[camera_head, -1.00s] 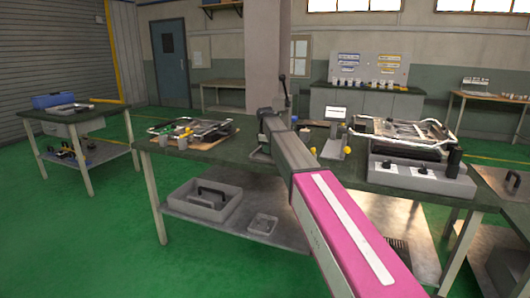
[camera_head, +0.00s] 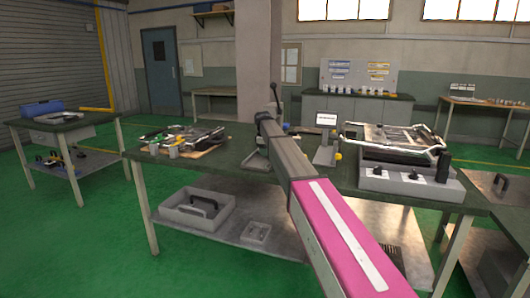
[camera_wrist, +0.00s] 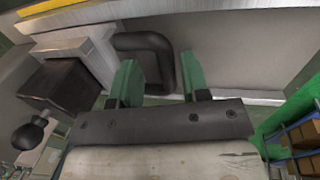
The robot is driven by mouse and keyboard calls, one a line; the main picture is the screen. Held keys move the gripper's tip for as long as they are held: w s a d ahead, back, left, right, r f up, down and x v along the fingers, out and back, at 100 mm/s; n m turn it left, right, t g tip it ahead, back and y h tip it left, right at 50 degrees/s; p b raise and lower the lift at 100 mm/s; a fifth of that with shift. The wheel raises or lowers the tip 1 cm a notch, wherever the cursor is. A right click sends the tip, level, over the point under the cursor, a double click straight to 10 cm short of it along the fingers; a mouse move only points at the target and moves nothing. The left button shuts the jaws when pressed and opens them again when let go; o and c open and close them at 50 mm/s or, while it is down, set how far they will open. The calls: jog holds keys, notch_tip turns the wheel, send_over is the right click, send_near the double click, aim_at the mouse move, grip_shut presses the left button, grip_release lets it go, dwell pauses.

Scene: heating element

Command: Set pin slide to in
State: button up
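In the wrist view, a black looped handle (camera_wrist: 149,42) sits on a grey metal part just ahead of my gripper (camera_wrist: 160,82). It looks like the pin slide's handle, but I cannot be sure. My two green fingers are apart, with part of the handle showing between and beyond them. I cannot tell whether they touch it. In the head view, my arm reaches to a small fixture with a black upright lever (camera_head: 275,95) on the green-topped workbench (camera_head: 222,164). The fingers are hidden there behind my arm.
In the wrist view, a black block (camera_wrist: 62,86) and a black knob (camera_wrist: 28,135) lie left of the fingers. On the bench, a grey control box with black knobs (camera_head: 410,184) and a wire-framed unit (camera_head: 395,140) stand right, and a parts board (camera_head: 185,139) left.

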jog(key=v, duration=1.1)
jog(key=shift+f, duration=0.1)
